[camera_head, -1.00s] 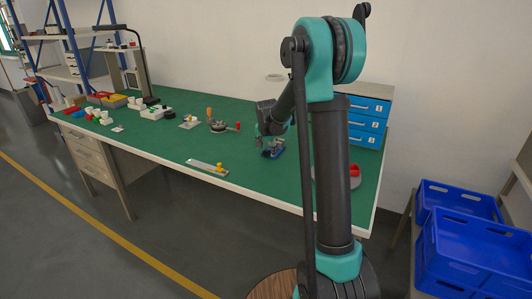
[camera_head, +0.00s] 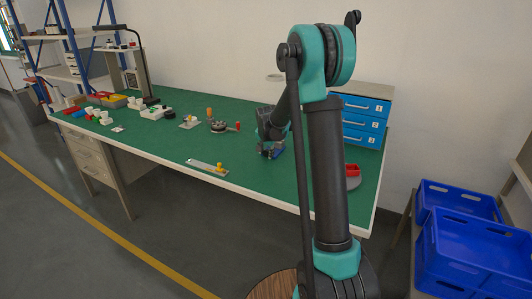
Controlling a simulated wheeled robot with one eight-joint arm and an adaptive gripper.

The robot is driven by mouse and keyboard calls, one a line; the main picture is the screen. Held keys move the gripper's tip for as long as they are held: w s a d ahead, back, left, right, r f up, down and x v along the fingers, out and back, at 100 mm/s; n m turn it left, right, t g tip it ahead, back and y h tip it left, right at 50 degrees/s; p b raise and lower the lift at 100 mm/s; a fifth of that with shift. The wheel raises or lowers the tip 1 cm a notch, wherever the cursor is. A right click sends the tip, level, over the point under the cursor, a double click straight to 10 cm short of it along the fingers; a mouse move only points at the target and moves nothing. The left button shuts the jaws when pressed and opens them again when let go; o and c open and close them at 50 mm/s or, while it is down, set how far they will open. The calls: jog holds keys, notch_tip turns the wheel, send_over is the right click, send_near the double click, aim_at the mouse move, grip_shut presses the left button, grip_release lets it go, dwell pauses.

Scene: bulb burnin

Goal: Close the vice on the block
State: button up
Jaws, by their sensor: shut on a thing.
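The small blue vice (camera_head: 272,153) stands on the green bench top, right of the middle of the bench. My gripper (camera_head: 266,145) is down at the vice, touching it as far as I can see, and is shut on part of it. The fingers are small and dark here, so which part they hold cannot be made out. The block is hidden or too small to tell, and so is the gap between the vice jaws.
A strip with a yellow knob (camera_head: 208,167) lies near the bench's front edge.

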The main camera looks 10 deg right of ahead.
jog(key=shift+s+d+y, duration=0.1)
jog(key=shift+d+y, duration=0.05)
jog(key=shift+y, duration=0.25)
jog(key=shift+c, duration=0.4)
jog(key=shift+t+y, duration=0.3)
jog(key=shift+t, duration=0.3)
jog(key=o, duration=1.2)
jog(key=shift+c, duration=0.2)
jog(key=v, duration=1.2)
